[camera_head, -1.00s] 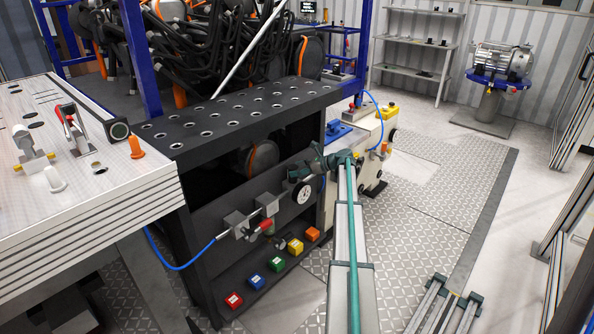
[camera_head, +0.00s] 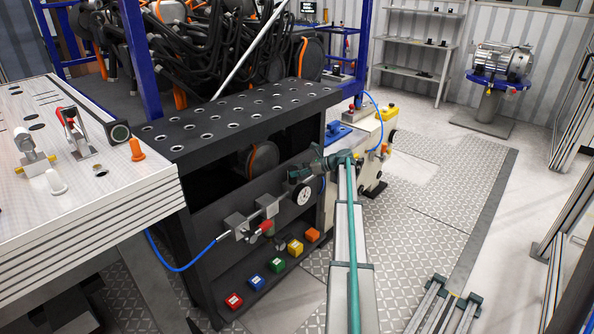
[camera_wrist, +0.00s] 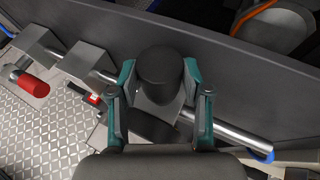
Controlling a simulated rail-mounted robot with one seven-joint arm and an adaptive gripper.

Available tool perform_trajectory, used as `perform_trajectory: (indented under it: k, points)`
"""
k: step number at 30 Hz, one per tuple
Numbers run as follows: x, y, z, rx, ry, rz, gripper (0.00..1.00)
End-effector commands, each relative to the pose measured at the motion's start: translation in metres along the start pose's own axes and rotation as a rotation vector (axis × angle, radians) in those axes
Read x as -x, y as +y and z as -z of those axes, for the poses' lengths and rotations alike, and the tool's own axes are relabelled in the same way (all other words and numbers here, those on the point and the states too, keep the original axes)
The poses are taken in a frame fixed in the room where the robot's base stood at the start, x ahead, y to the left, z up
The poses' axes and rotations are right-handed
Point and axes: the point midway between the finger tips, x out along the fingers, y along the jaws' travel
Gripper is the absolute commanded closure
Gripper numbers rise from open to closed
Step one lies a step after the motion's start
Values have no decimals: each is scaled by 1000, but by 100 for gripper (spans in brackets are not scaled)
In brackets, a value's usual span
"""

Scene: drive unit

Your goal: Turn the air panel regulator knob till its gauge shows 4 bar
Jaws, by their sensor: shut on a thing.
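The black regulator knob (camera_wrist: 160,72) stands upright between my two teal fingers in the wrist view. My gripper (camera_wrist: 158,82) is shut on it, with one finger at each side. In the head view my gripper (camera_head: 301,172) is at the regulator on the front of the dark bench, and it largely hides the knob. The round white-faced gauge (camera_head: 304,194) sits just below my gripper. Its needle is too small to read. In the wrist view the gauge face does not show.
A metal pipe (camera_wrist: 230,134) runs through grey blocks (camera_wrist: 92,62) beside the regulator. A red-handled valve (camera_wrist: 34,86) lies to the left. A blue hose (camera_head: 186,268) hangs at the left.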

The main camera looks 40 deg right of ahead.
Motion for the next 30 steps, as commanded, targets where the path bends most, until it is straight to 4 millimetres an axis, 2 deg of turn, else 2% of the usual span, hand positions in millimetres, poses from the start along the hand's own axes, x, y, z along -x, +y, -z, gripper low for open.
perform_trajectory:
  k: [18,30]
  points:
    - [-1,-11,-4,150,-1,-369,87]
    - [-2,-9,-1,188,-1,-459,87]
